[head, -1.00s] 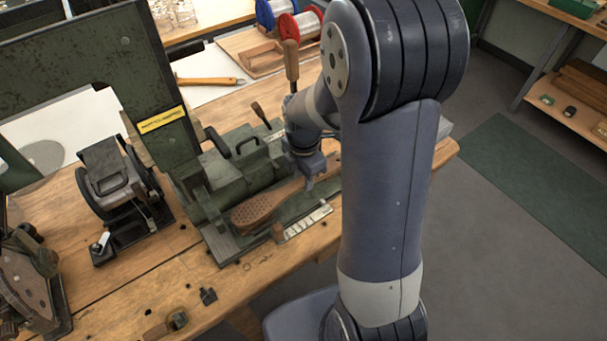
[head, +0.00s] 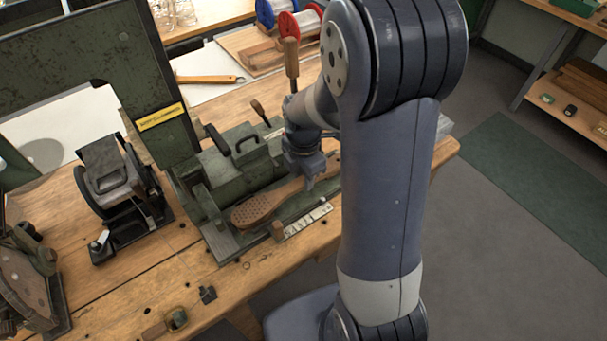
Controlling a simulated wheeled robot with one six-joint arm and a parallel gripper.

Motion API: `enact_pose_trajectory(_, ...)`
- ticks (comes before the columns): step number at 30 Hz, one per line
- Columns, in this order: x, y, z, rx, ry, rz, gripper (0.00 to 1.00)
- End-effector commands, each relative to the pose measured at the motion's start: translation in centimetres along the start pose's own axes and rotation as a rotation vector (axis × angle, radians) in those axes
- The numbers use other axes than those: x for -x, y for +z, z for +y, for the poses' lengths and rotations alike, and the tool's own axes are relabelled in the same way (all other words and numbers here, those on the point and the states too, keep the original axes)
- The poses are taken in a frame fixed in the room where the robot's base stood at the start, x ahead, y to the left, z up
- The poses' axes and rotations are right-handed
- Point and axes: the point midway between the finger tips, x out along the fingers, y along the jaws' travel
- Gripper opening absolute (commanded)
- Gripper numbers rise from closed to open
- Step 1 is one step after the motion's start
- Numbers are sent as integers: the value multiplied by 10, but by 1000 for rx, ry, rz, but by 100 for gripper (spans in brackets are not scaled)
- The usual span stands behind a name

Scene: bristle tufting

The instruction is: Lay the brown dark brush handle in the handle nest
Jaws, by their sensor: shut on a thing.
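The brown brush handle (head: 258,207) lies lengthwise along the green machine's bed, its wide perforated head toward the lower left. Its narrow end runs up to the right under my gripper (head: 311,184), which is shut on the handle's neck. My arm hides part of the far end. The handle nest is not clearly told apart from the green machine bed (head: 222,244) around the handle; I cannot tell whether the handle rests fully on it or is slightly above.
A dark clamp-like device (head: 118,180) stands to the left.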

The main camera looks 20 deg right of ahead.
Motion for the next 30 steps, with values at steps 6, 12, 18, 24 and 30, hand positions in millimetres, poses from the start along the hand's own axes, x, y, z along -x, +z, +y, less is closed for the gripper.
enact_pose_trajectory(6, -1, 0, 0, 0, 0, 0, 6)
enact_pose_trajectory(12, -4, 0, 0, 0, 0, 0, 6)
enact_pose_trajectory(18, -7, 0, 0, 0, 0, 0, 6)
enact_pose_trajectory(24, -10, 0, 0, 0, 0, 0, 6)
enact_pose_trajectory(30, -9, 0, 0, 0, 0, 0, 46)
